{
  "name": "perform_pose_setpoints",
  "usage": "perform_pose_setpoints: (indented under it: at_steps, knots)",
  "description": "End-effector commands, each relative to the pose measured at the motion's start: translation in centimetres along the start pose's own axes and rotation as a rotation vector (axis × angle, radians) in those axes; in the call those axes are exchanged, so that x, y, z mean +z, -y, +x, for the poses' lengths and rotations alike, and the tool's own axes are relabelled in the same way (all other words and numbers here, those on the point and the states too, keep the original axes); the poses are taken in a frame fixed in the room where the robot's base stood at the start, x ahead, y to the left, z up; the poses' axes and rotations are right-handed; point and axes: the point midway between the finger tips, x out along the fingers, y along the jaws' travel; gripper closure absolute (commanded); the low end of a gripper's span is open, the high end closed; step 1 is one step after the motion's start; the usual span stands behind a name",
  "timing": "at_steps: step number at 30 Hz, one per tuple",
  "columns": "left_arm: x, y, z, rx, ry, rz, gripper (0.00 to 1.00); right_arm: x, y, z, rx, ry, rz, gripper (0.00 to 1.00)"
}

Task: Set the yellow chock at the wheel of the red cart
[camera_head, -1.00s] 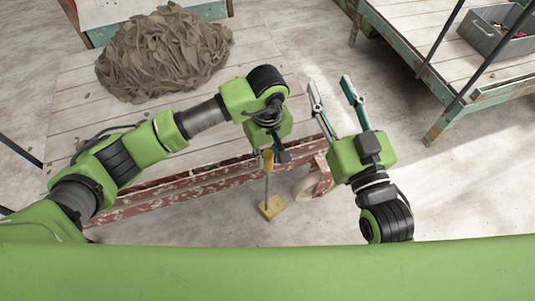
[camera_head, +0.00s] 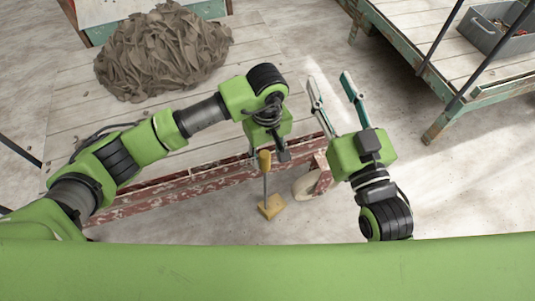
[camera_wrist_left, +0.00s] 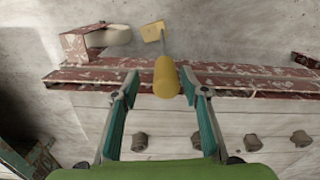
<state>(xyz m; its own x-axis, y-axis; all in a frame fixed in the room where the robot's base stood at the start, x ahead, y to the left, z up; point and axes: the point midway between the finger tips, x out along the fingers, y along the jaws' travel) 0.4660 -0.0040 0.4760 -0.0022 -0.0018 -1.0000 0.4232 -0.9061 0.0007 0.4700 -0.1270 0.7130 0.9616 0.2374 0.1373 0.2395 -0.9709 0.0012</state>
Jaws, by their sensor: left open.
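The yellow chock (camera_head: 272,207) sits on the floor beside the red cart (camera_head: 180,192). A thin rod rises from it to a yellow grip (camera_head: 265,160). The cart's pale wheel (camera_head: 304,188) is to the right of the chock, with a gap between them. In the left wrist view the chock (camera_wrist_left: 153,32) and wheel (camera_wrist_left: 117,35) show beyond the red rail. My left gripper (camera_wrist_left: 162,82) is open, with the yellow grip (camera_wrist_left: 167,78) between its fingers in that view; contact is not visible. My right gripper (camera_head: 332,88) is open and empty, over the floor right of the cart.
A heap of grey-brown clay trimmings (camera_head: 163,52) lies on the cart's plank bed. A green-edged table (camera_head: 440,55) with a grey bin (camera_head: 497,32) stands at the upper right. Bare floor (camera_head: 460,185) is free at the right.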

Motion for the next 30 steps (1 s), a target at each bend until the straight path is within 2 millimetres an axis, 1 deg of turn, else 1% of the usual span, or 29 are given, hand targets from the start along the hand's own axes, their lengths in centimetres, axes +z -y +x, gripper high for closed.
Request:
perform_pose_setpoints:
  at_steps: [5,12,16,21,30]
  knots:
    - [-0.2,-0.1,-3.0,0.005,-0.005,0.002,0.59,0.0,0.0,0.0,0.0,0.001,0.0,0.6]
    - [-0.1,-0.1,-8.1,0.004,-0.005,0.001,0.59,0.0,0.0,0.0,0.0,0.001,0.0,0.6]
    - [-0.1,-0.1,-10.2,0.003,-0.004,0.001,0.59,0.0,0.0,-0.1,0.0,0.001,0.0,0.6]
    - [0.0,-0.1,-11.5,0.003,-0.002,0.0,0.59,0.0,0.0,-0.1,0.0,0.001,0.0,0.6]
    - [0.0,-0.1,-11.7,0.002,0.0,0.001,0.59,0.0,0.0,-0.1,0.001,0.002,0.0,0.6]
